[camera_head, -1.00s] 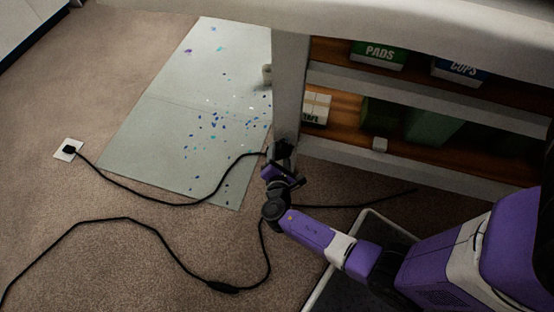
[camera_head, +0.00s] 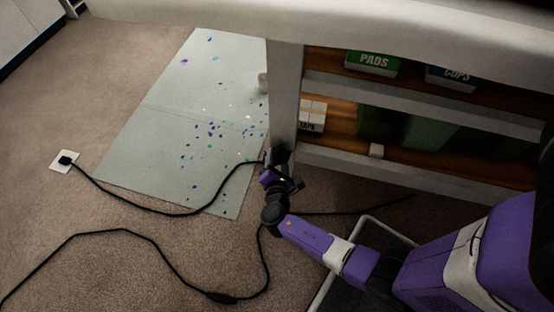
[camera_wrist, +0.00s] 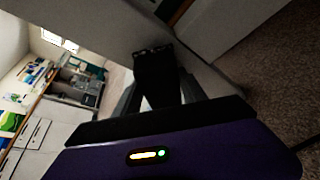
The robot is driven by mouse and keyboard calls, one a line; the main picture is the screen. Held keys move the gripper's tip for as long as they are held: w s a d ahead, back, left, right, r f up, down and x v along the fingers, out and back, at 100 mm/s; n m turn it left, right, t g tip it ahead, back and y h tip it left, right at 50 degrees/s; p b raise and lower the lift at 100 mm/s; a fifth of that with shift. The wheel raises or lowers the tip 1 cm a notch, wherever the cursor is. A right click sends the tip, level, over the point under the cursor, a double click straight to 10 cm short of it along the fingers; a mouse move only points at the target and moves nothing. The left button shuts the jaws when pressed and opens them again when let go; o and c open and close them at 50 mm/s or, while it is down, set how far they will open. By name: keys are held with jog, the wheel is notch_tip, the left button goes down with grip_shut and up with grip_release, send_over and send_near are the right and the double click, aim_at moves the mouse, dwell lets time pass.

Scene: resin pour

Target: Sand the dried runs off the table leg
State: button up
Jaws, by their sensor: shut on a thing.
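The pale grey table leg (camera_head: 285,90) stands at the near corner of the bench in the head view. My gripper (camera_head: 278,162) is at the lower part of this leg, shut on a small black tool, likely the sander. The tool (camera_wrist: 156,76) shows between the fingers in the wrist view, its far end close to a pale grey surface that looks like the leg (camera_wrist: 100,32). I cannot tell whether it touches. The tool's working face is hidden. No dried runs can be made out on the leg.
A black cord (camera_head: 150,209) runs from a floor outlet (camera_head: 64,160) to near my gripper. Another cord (camera_head: 130,231) crosses the carpet. Shelves with boxes (camera_head: 371,62) stand right.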

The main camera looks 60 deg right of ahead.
aim_at(289, 157)
jog(key=shift+w+d, duration=0.3)
jog(key=shift+d, duration=0.5)
jog(key=shift+s+d, duration=0.3)
jog(key=shift+s, duration=0.6)
jog(key=shift+s+d, duration=0.25)
jog(key=shift+s, duration=0.65)
jog(key=shift+s+d, duration=0.1)
jog(key=shift+d, duration=0.05)
jog(key=shift+w, duration=0.2)
jog(key=shift+w+a+b, duration=0.15)
jog(key=shift+w+b, duration=0.05)
jog(key=shift+w, duration=0.45)
jog(key=shift+w+a+b, duration=0.15)
jog(key=shift+w+b, duration=0.05)
jog(key=shift+w, duration=0.45)
jog(key=shift+w+a+r, duration=0.1)
jog(key=shift+w+r, duration=0.05)
jog(key=shift+w, duration=0.45)
grip_shut()
